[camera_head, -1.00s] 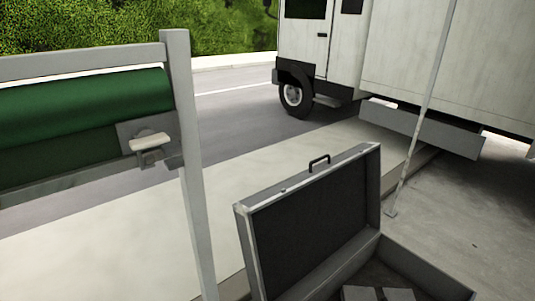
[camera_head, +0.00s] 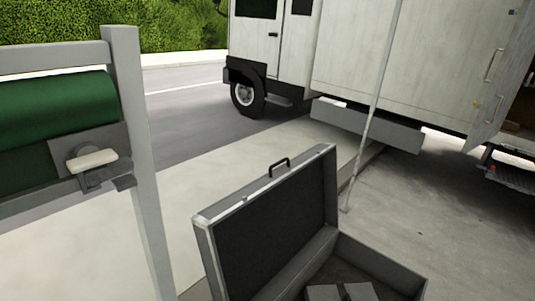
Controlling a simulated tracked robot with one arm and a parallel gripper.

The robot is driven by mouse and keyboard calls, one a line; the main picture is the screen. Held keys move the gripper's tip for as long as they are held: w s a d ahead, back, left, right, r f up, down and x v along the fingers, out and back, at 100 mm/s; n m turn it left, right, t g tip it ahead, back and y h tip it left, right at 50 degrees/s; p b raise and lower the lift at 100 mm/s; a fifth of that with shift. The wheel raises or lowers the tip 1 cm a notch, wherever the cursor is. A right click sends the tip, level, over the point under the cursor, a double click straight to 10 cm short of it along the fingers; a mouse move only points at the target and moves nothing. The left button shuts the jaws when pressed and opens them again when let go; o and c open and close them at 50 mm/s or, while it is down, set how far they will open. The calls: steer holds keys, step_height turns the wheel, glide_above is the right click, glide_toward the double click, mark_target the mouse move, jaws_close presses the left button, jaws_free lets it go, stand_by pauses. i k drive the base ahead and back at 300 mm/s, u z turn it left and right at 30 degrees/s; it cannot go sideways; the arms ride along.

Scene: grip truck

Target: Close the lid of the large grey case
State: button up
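The large grey case (camera_head: 203,232) stands open at the bottom middle of the head view. Its lid (camera_head: 275,222) is raised roughly upright, with a dark lining facing right and a small black handle (camera_head: 280,166) on its top edge. The case's lower part (camera_head: 385,268) extends to the right and is cut off by the bottom edge of the picture. Grey blocks (camera_head: 358,291) show inside it. My gripper is not in view, and nothing is seen touching the lid.
A grey frame (camera_head: 135,140) with a green roll (camera_head: 50,110) and a pale latch-like part (camera_head: 92,160) stands close at left. A thin pole (camera_head: 372,110) rises behind the case. A white truck (camera_head: 340,60) is parked beyond. Pavement right of the case is clear.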

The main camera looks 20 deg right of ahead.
mark_target(253, 242)
steer(key=i, duration=1.3)
steer(key=z, duration=0.05)
